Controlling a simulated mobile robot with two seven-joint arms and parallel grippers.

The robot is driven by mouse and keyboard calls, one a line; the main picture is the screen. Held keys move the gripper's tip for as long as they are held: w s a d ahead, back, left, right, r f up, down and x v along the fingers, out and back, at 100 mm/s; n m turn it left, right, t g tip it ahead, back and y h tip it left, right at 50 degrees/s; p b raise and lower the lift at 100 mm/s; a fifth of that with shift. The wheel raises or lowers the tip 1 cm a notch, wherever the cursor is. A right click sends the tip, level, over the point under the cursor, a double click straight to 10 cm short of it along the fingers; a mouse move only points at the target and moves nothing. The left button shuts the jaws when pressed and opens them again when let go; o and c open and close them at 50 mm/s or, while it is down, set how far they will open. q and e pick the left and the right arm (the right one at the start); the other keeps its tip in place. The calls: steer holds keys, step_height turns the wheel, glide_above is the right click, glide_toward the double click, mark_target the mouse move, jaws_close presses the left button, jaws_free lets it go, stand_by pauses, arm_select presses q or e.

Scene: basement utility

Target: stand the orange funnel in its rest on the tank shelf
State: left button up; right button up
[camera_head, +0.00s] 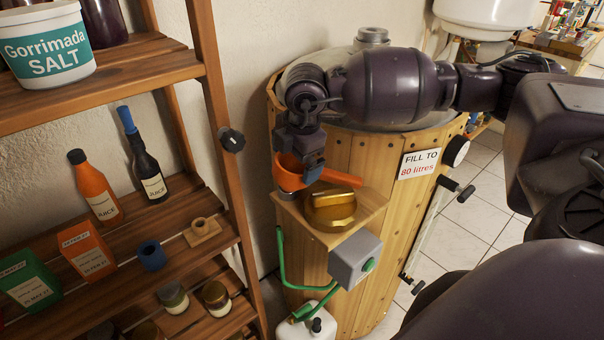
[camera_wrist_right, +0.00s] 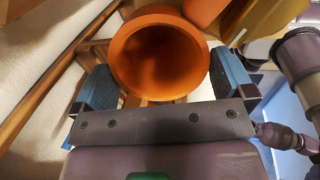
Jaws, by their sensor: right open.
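The orange funnel (camera_head: 291,180) is at the left end of the small wooden tank shelf (camera_head: 371,208), its wide mouth up and its handle pointing right. My right gripper (camera_head: 302,165) is over it, pointing down. In the right wrist view the funnel's round mouth (camera_wrist_right: 160,57) lies between the two blue finger pads of the open right gripper (camera_wrist_right: 165,85). The funnel's spout and the rest beneath it are mostly hidden, so I cannot tell how fully it is seated. My left gripper is out of view.
A grey box (camera_head: 354,258) is below the shelf front. The wooden rack (camera_head: 222,150) with bottles and jars stands left. My right arm passes over the tank (camera_head: 380,160).

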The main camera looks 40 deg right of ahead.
mark_target(294, 172)
steer(key=shift+x, duration=1.75)
steer(key=shift+d, duration=0.1)
steer(key=c, duration=0.6)
steer(key=shift+r, duration=0.1)
